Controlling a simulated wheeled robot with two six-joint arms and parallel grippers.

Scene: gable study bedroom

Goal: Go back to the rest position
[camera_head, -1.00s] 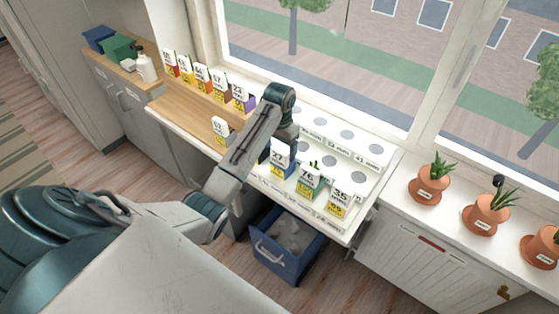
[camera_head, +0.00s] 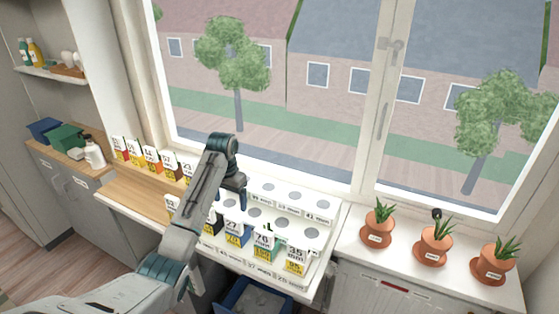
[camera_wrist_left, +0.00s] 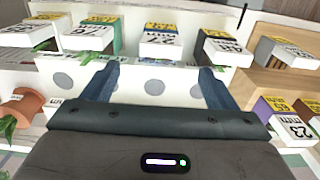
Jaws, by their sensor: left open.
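My left arm comes in from the lower left in the head view. Its gripper (camera_head: 241,198) points down over the white stepped stand (camera_head: 327,213). In the left wrist view the left gripper (camera_wrist_left: 155,76) has its two fingers wide apart with nothing between them, above a row of empty round spots. Numbered boxes stand in the stand's front row: a blue one marked 27 (camera_head: 233,233), a green one marked 76 (camera_head: 264,244) and one marked 35 (camera_head: 296,259). A darker box beside them is partly hidden by my arm. My right gripper is out of view.
Several numbered boxes (camera_head: 143,157) stand along the window at left, and one pale box (camera_head: 170,207) stands apart. Potted plants (camera_head: 433,246) line the right counter. A blue bin (camera_head: 252,298) sits below the stand. The window (camera_head: 300,90) is close behind.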

